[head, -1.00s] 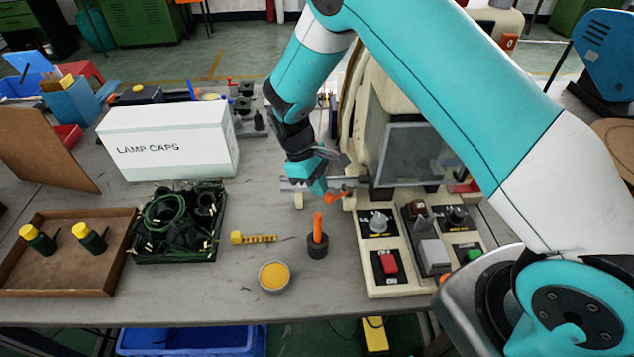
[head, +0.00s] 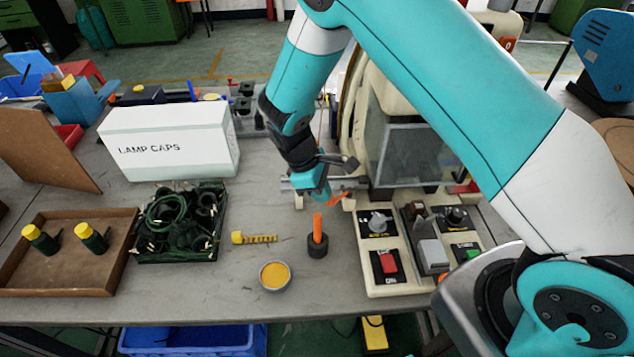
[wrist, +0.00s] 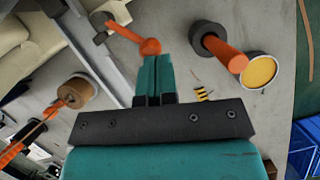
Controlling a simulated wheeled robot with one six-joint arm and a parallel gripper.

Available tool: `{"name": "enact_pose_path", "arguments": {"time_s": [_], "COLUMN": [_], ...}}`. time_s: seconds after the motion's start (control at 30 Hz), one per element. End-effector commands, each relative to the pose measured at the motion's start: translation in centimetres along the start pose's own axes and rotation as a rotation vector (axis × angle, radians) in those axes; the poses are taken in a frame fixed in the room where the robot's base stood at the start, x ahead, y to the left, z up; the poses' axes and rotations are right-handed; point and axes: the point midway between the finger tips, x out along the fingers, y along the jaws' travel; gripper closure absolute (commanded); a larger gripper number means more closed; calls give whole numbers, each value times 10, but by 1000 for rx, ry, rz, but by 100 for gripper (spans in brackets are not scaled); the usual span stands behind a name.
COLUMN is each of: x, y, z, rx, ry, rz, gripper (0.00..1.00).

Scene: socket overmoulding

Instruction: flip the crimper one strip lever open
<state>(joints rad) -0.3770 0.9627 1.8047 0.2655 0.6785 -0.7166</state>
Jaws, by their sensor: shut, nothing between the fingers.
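An orange lever (head: 338,198) with a ball end sits at the left front of the cream machine; I take it for the strip lever. In the wrist view the lever (wrist: 128,34) runs from a grey pivot at the upper left to its ball. My gripper (head: 322,197) points down just left of the lever, its fingers together and empty. In the wrist view my fingertips (wrist: 153,62) are right at the ball; I cannot tell if they touch it. The lever's pivot is partly hidden by my gripper in the head view.
The control panel (head: 385,290) with knobs and a red switch is right. The white lamp caps box (head: 168,150) stands left.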

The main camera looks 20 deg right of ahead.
Motion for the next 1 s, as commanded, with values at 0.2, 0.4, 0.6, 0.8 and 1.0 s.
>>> {"name": "enact_pose_path", "arguments": {"time_s": [0.2, 0.4, 0.6, 0.8, 1.0], "x": [1, 2, 3, 4, 4], "y": [-4, -6, -8, -9, -10], "z": [4, 6, 8, 10, 11], "rx": [-64, -102, -129, -151, -174], "ry": [-1, -1, -1, -2, -1], "rz": [24, 39, 50, 60, 69], "gripper": [100, 100, 100, 100, 100]}}
